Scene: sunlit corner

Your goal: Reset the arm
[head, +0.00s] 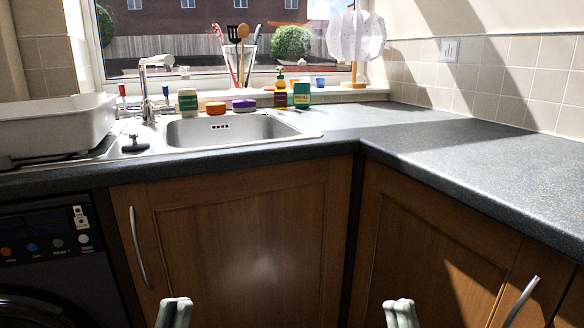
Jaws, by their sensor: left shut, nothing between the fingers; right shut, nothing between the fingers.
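My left gripper (174,312) shows at the bottom edge, left of the picture's middle, in front of the wooden cupboard door. My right gripper (400,312) shows at the bottom edge, right of the middle, in front of the corner cupboards. Both are shut and empty, and both are apart from the furniture in the picture. Only the tips show; the rest of both arms is below the frame.
A dark worktop (440,150) turns the corner, its right part clear. A steel sink (225,130) has a tap (147,90) behind it. Bottles (302,95) and a lamp (356,38) stand near the window. A white basin (50,130) is left. Cupboard handles (137,248) stick out below.

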